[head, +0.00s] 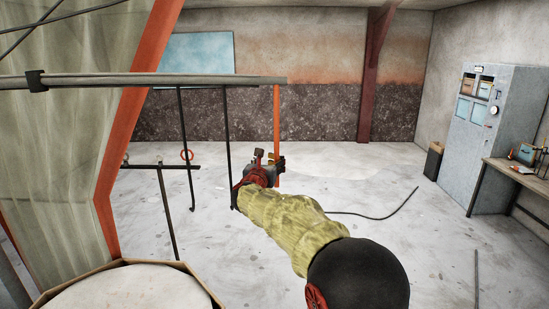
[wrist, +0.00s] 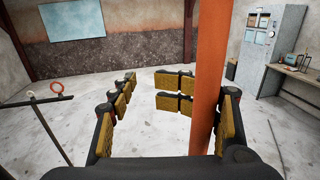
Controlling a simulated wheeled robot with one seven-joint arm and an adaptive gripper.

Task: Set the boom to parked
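The boom (head: 200,79) is a long grey horizontal bar at upper left in the head view. An orange upright handle (head: 277,120) hangs from its right end. My gripper (head: 268,162) is at the lower part of this handle. In the wrist view the orange handle (wrist: 209,70) stands between my open fingers (wrist: 165,115), close to the right-hand finger and in front of the far pads. A wide gap separates it from the left finger. Whether it touches the right pads is unclear.
Dark rods (head: 227,120) hang from the boom, left of my gripper. A dark stand with a crossbar (head: 160,167) and a red ring (head: 187,155) is at left. A grey cabinet (head: 490,150) and workbench (head: 520,168) stand at right.

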